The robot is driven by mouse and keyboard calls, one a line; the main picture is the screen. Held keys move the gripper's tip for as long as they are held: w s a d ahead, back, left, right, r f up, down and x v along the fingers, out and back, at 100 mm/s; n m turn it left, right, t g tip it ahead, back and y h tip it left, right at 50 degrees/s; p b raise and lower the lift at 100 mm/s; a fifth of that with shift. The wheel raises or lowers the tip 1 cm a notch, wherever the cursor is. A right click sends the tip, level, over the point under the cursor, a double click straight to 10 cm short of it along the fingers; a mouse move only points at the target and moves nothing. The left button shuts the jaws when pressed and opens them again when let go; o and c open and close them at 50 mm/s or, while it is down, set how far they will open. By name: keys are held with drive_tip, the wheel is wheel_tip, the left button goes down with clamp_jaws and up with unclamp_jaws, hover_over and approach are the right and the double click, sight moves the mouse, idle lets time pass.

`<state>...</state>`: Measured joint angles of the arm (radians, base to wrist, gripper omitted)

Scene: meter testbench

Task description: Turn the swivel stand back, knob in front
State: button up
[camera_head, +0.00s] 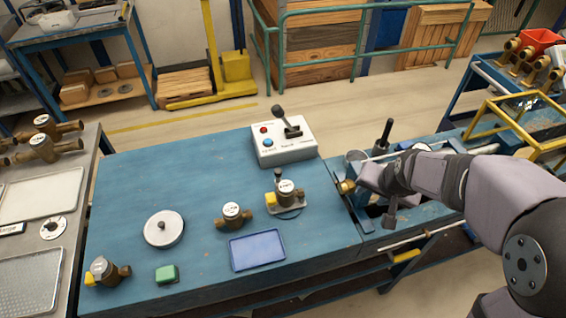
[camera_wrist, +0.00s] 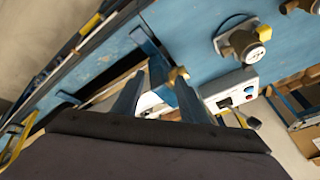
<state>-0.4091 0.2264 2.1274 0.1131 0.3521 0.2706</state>
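The swivel stand (camera_head: 298,208) is on the blue bench right of centre, a small pale plate over a dark round base. It carries a brass meter (camera_head: 287,190) with a pale dial and a yellow part at its left. An upright knob (camera_head: 278,174) stands at the stand's far side, behind the meter in the head view. The stand (camera_wrist: 222,44) and meter (camera_wrist: 243,44) also show at the upper right of the wrist view. My gripper (camera_head: 374,194) is to the right of the stand, apart from it. In the wrist view my gripper (camera_wrist: 160,82) has its fingers apart, with nothing visibly held.
A control box (camera_head: 285,142) with a lever stands behind the stand. A brass meter (camera_head: 232,214), a blue tray (camera_head: 257,251) and a round lidded disc (camera_head: 163,229) lie left and in front. A brass fitting (camera_head: 347,187) of the clamping rig is close to my gripper.

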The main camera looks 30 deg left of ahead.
drive_tip(key=w+a+n+y+b, duration=0.1)
drive_tip(key=w+a+n+b, duration=0.15)
drive_tip(key=a, duration=0.85)
drive_tip(key=n+g+b, duration=0.1)
drive_tip(key=n+b, duration=0.2)
drive_tip(key=n, duration=0.1)
approach(278, 171)
drive_tip(key=shift+w+a+f, duration=0.1)
drive_tip(key=shift+a+f, duration=0.2)
drive_tip(key=shift+f, duration=0.1)
drive_tip(key=shift+p+x, duration=1.6)
drive_tip(key=shift+x, duration=1.95)
drive_tip(key=shift+d, duration=0.2)
clamp_jaws()
